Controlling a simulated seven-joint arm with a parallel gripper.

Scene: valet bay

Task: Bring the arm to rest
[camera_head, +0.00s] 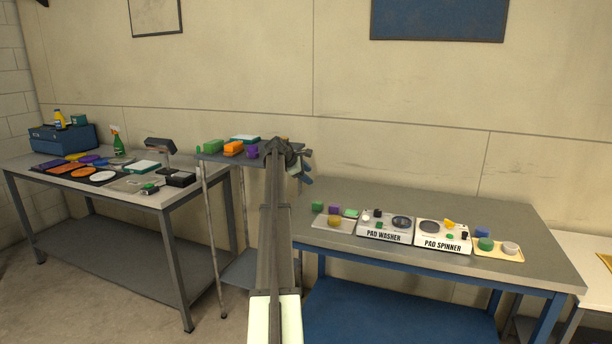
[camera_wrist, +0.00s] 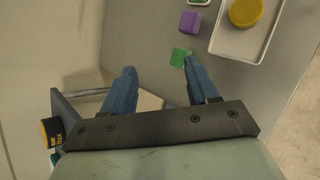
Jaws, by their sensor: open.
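In the head view my arm reaches up from the bottom centre. My gripper (camera_head: 307,167) is in the air between the shelf cart and the right bench, partly hidden by my own arm. In the wrist view the two blue fingers of my gripper (camera_wrist: 160,65) stand wide apart with nothing between them. A green block (camera_wrist: 180,57) shows beside the right fingertip, seemingly on the bench below and apart from it.
The right bench (camera_head: 400,194) bears a tray (camera_head: 319,224) with a yellow round piece (camera_head: 334,221), a pad washer (camera_head: 384,237) and a pad spinner (camera_head: 441,243). The cart (camera_head: 215,157) and left bench (camera_head: 152,200) hold many items. A purple block (camera_wrist: 190,21) lies near the green one.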

